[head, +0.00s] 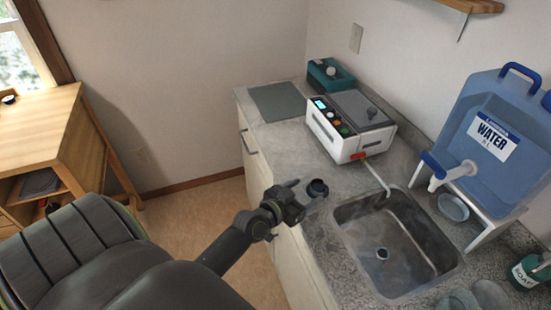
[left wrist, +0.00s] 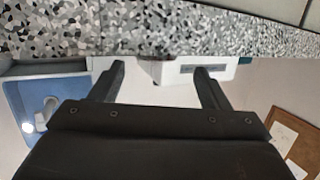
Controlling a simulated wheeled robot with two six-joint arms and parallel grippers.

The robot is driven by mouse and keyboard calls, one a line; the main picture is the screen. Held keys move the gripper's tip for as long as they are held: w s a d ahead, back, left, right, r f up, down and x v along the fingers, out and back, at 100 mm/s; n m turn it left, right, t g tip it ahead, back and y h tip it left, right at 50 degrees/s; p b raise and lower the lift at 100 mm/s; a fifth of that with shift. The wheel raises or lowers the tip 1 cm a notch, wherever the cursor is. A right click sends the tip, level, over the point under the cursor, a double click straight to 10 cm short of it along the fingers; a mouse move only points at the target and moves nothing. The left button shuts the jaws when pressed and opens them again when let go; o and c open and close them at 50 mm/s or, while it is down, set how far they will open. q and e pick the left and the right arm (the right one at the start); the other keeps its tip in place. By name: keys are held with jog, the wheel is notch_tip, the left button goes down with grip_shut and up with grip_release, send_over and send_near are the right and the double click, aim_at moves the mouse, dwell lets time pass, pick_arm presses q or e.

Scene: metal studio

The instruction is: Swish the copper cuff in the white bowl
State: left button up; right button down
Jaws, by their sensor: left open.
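My left gripper (head: 315,190) is beside the counter's front edge, left of the sink. Its two fingers are apart and empty in the left wrist view (left wrist: 160,75). A small pale bowl (head: 453,207) sits under the spigot of the blue water container; it looks whitish-blue, and I cannot tell whether anything is in it. I cannot make out a copper cuff in either view. My right gripper is not in view.
A metal sink (head: 395,245) is set in the grey speckled counter (head: 285,140). A white machine with buttons (head: 350,125), a teal box (head: 330,75) and a grey mat (head: 277,101) stand behind it. The blue water container (head: 500,130) stands at right, near a green soap bottle (head: 528,272).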

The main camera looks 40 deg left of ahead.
pick_arm(q)
jog(key=b+v, duration=0.1)
jog(key=v, duration=1)
jog(key=shift+s+b, duration=0.15)
jog(key=shift+b, duration=0.25)
